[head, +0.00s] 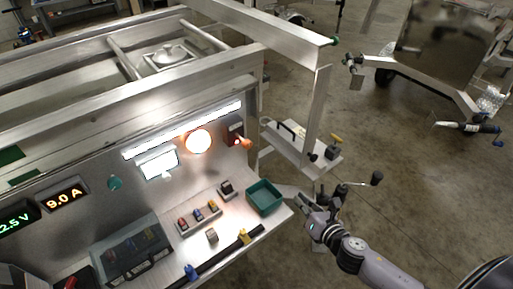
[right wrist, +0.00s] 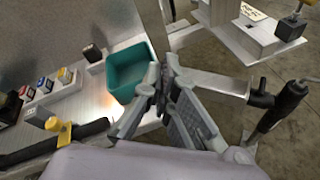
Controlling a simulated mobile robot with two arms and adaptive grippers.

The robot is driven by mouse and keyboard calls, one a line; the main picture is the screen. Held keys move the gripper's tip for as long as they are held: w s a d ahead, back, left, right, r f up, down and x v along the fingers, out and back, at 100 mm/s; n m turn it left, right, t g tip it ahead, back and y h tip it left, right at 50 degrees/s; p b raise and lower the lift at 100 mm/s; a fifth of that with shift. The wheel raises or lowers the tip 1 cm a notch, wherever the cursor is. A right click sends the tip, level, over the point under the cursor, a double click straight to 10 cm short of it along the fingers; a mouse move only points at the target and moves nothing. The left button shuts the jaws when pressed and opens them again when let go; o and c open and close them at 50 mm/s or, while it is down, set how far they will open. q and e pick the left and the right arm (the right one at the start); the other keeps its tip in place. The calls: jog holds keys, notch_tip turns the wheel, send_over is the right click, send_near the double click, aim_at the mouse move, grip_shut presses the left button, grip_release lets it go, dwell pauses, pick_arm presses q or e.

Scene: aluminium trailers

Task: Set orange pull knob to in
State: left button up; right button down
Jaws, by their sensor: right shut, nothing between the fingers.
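The orange pull knob (head: 246,143) sticks out from a small dark plate near the right end of the trailer's upright metal panel (head: 135,205). How far out it stands is hard to tell at this size. My right gripper (head: 308,203) is shut and empty, below and to the right of the knob, just off the right end of the shelf. In the right wrist view my right gripper (right wrist: 168,72) shows beside a green bin, and the knob is not visible there. My left gripper is not in view.
The green bin (head: 264,197) stands at the shelf's right end. Several small coloured switches (head: 199,217) and a clear case (head: 132,250) sit on the shelf. A round lamp (head: 198,141) glows left of the knob. A metal post (head: 318,115) rises to the right.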

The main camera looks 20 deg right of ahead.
jog(key=a+r+n+t+y, duration=0.1)
jog(key=a+r+n+y, duration=0.2)
jog(key=r, duration=0.4)
jog(key=a+r+n+t, duration=0.1)
jog(key=a+r+n, duration=0.2)
jog(key=r+n, duration=0.25)
jog(key=m+p, duration=0.1)
jog(key=p, duration=0.3)
send_near(250, 145)
jog(key=x, duration=0.5)
jog(key=shift+w, duration=0.4)
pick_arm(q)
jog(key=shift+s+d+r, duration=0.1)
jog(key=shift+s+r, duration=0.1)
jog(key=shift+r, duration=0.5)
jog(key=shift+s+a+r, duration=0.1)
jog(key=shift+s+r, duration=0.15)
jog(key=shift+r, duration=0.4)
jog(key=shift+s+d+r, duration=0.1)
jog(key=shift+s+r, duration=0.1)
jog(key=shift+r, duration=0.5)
pick_arm(e)
jog(key=shift+w+a+f, duration=0.2)
jog(key=shift+w+a, duration=0.05)
jog(key=shift+w, duration=0.45)
